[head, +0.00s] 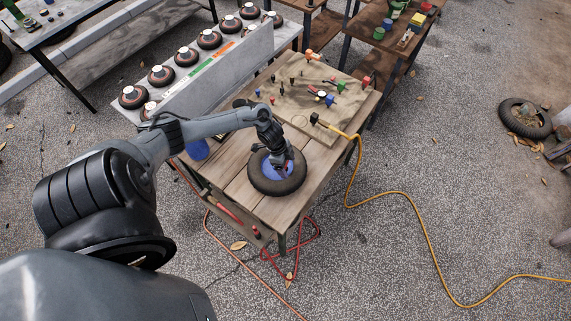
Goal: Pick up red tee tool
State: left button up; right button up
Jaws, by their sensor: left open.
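My left gripper (280,168) is over the blue hub of a black-tyred wheel (263,185) lying flat on the wooden table. Its jaws are open and point down at the hub. A small reddish part shows at the fingertips; I cannot tell whether it is a tool or part of the hub. On the board (300,115) at the back of the table lie several small tools. I cannot tell which is the red tee tool. My right gripper is not in view.
A yellow cable (350,180) runs from a black plug on the board to the ground at right. A red hose (225,212) lies below the table's left edge. A grey rack (225,75) with several small wheels stands behind at left. The table's front corner is bare.

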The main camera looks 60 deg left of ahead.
pick_arm(q)
jog(key=shift+f, duration=0.1)
jog(key=c, duration=1)
jog(key=shift+r, duration=0.85)
notch_tip(320, 180, up, 3)
jog(key=shift+f, duration=0.1)
jog(key=s+d+r+p, duration=0.6)
jog(key=s+r+p, duration=0.2)
jog(key=r, duration=0.3)
jog(key=shift+s+d+r, duration=0.25)
jog(key=shift+s+r, duration=0.05)
jog(key=shift+s, duration=0.5)
